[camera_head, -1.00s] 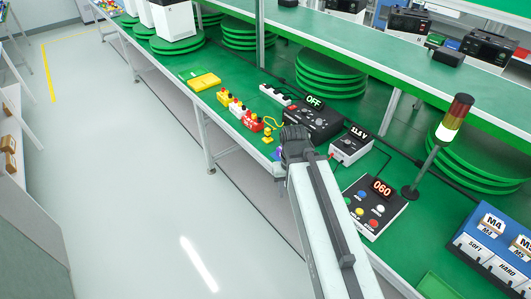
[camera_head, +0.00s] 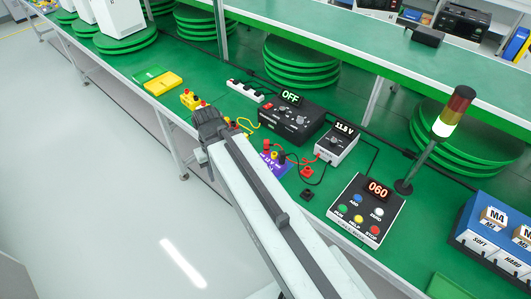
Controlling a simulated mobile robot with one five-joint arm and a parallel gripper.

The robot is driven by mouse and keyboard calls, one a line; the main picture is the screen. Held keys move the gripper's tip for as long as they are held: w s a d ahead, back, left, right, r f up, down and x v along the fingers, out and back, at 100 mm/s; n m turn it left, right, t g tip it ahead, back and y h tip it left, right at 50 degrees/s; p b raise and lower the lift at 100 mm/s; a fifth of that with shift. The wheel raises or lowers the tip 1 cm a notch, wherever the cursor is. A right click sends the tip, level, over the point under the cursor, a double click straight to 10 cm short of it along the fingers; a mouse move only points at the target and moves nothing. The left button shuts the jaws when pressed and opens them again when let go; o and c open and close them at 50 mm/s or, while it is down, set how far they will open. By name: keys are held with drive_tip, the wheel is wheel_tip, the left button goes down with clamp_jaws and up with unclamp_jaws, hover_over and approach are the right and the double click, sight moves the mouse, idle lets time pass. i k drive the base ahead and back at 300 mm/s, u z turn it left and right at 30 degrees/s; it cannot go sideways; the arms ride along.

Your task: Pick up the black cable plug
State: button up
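My dark gripper (camera_head: 208,124) is at the end of my pale arm, over the bench's near edge, seen from behind. I cannot tell whether its fingers are open or shut. Right of it, a purple board (camera_head: 270,164) with red and yellow parts lies on the green bench, partly behind my arm. A black plug-like end (camera_head: 282,158) shows at this board with a dark cable. A separate small black piece (camera_head: 307,194) lies on the bench further right. I cannot tell for sure which is the black cable plug. Both are apart from my gripper.
A black device reading OFF (camera_head: 290,118) and a smaller meter reading 11.8 V (camera_head: 337,143) stand behind the board. A button box reading 060 (camera_head: 366,210) and a signal lamp (camera_head: 450,115) stand to the right. A white power strip (camera_head: 244,90) lies further back.

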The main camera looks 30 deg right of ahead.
sight(282, 154)
drive_tip(key=z, duration=0.15)
drive_tip(key=i, duration=0.55)
drive_tip(key=z, duration=0.6)
drive_tip(key=k, duration=1.65)
drive_tip(key=u, duration=1.25)
drive_tip(key=i, duration=1.55)
